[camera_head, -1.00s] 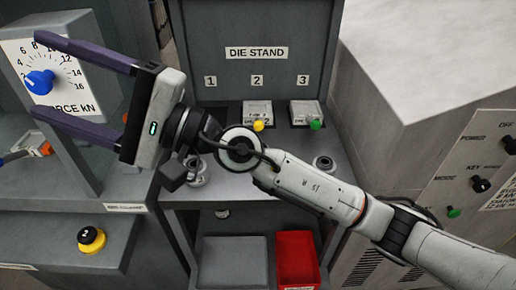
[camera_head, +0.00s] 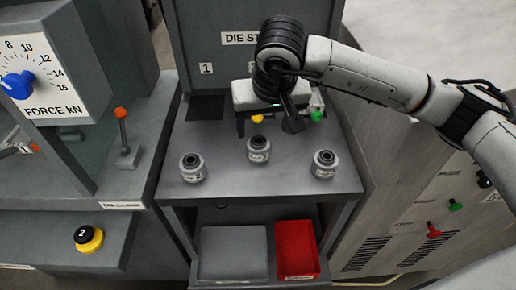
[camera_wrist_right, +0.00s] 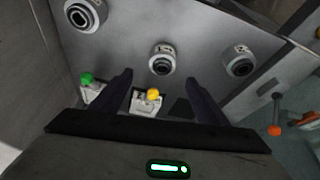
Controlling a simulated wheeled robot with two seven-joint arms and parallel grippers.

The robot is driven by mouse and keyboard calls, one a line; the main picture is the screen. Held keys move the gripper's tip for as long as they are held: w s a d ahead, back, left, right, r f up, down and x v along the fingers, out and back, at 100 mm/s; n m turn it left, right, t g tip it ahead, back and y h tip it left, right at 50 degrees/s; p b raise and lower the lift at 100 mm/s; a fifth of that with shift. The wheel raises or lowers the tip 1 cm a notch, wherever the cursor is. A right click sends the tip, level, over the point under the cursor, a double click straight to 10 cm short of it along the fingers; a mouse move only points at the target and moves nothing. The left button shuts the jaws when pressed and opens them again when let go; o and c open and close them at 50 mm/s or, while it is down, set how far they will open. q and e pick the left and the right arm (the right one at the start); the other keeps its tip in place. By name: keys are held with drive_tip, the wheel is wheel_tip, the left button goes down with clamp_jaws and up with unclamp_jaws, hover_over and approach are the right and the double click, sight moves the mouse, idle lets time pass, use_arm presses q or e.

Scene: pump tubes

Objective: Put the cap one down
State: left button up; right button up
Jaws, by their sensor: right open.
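I cannot read which is cap one. My right gripper (camera_head: 268,128) is open and empty over the back of the shelf, behind the middle cap; its fingers (camera_wrist_right: 157,80) show apart in the wrist view. My left gripper is not in view.
A yellow-knobbed block (camera_wrist_right: 148,102) and a green-knobbed block (camera_wrist_right: 88,88) sit at the stand's back, close to my fingers. The slot under label 1 (camera_head: 206,107) looks empty. A red bin (camera_head: 297,250) and grey tray (camera_head: 234,252) are below. The shelf's front is clear.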

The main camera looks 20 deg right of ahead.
sight(259, 142)
drive_tip(key=b+x, duration=0.1)
drive_tip(key=x, duration=0.3)
drive_tip(key=b+x, duration=0.2)
drive_tip(key=x, duration=0.2)
drive_tip(key=shift+a+f, duration=0.25)
drive_tip(key=shift+f, duration=0.1)
drive_tip(key=shift+w+r, duration=0.1)
drive_tip(key=shift+c, duration=0.4)
drive_tip(key=shift+r, duration=0.1)
drive_tip(key=c, duration=1.4)
